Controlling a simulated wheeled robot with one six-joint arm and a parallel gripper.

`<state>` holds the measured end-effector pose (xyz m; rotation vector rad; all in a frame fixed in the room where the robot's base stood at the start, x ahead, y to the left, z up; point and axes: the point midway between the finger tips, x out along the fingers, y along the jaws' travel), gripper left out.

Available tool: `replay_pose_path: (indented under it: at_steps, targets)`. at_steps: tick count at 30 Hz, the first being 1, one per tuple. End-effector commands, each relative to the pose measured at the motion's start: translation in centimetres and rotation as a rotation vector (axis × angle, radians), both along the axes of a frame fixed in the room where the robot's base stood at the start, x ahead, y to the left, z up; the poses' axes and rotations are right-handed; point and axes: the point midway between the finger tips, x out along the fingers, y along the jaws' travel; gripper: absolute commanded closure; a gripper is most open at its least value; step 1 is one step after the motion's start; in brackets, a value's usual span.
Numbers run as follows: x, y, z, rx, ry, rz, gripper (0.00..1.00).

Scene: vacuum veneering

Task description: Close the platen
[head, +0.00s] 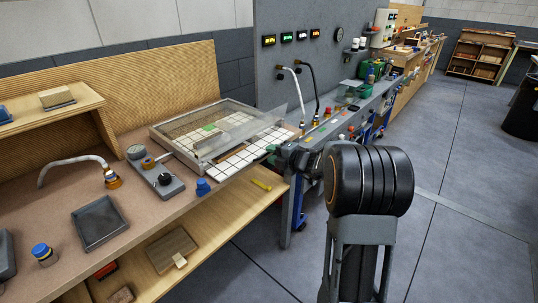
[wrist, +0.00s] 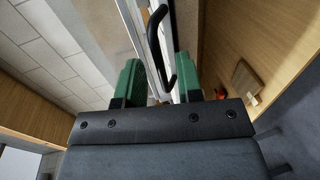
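The press (head: 165,141) sits on the workbench in the head view, a pale frame over a white gridded bed (head: 262,143). A clear, glassy sheet, which looks like the platen (head: 262,124), is tilted above the bed; its exact angle is hard to tell. My gripper (head: 277,151) is at the press's front right edge. In the wrist view my gripper (wrist: 158,80) has its two green fingers apart, on either side of a black bar handle (wrist: 154,40) on a pale frame edge. Gaps show beside the handle, and I see no clear finger contact.
A grey control box (head: 158,174) with a gauge and black knob stands left of the press. A grey tray (head: 100,222) is further left. Open floor lies to the right.

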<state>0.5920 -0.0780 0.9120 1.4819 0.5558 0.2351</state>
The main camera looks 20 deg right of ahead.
Motion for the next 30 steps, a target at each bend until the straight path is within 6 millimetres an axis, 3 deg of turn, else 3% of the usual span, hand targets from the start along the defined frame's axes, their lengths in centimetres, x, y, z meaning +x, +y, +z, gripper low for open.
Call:
replay_pose_path:
  at_steps: [6, 18, 28, 30]
  targets:
    - [1.6, 0.9, -0.4, -0.001, 0.0, 0.001, 0.67]
    - [1.9, 1.1, -0.5, -0.002, 0.0, -0.001, 0.67]
    - [1.9, 1.0, -0.5, -0.001, 0.0, 0.0, 0.98]
    - [1.9, 1.0, -0.5, -0.001, 0.0, 0.0, 1.0]
